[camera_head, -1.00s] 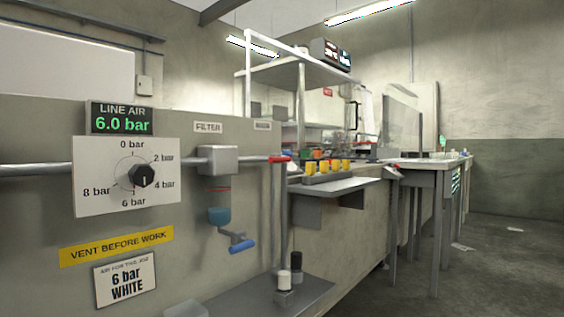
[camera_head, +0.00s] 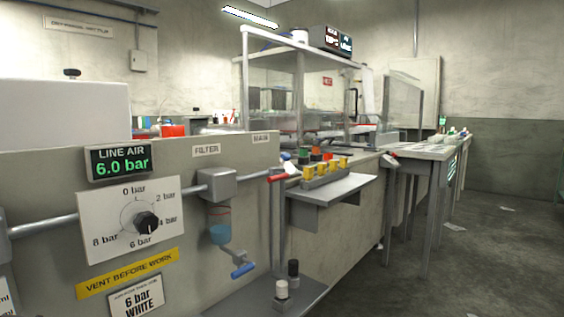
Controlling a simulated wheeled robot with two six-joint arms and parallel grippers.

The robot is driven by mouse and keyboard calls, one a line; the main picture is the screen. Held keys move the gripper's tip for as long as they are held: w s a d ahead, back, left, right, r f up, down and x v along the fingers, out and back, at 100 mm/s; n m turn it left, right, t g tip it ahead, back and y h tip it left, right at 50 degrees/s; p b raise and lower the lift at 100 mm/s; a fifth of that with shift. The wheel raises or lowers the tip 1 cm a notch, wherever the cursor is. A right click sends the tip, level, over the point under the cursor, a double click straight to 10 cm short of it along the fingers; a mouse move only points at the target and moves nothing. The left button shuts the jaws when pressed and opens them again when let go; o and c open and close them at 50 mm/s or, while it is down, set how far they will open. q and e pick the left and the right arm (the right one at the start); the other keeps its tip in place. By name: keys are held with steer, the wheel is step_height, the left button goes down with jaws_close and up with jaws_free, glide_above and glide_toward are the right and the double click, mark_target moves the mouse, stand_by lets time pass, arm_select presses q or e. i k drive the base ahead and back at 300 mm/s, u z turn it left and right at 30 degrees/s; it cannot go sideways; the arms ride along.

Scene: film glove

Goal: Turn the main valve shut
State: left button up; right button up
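The red handle (camera_head: 278,177) sits at the right end of the grey air pipe (camera_head: 258,179), below a small plate (camera_head: 262,138) that seems to read MAIN. The handle lies roughly in line with the pipe. A grey filter body (camera_head: 218,183) with a blue-tinted bowl (camera_head: 219,224) is left of it. The green display (camera_head: 122,162) reads LINE AIR 6.0 bar. A black knob (camera_head: 147,222) sits on a white dial plate marked 0 to 8 bar. Neither of my grippers shows.
A blue-handled drain tap (camera_head: 243,270) hangs below the filter. A black and a white bottle-like part (camera_head: 293,270) stand low down. Open floor (camera_head: 490,240) lies to the right.

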mark_target(280, 176)
steer(key=z, duration=1.4)
steer(key=k, duration=0.45)
steer(key=u, duration=1.3)
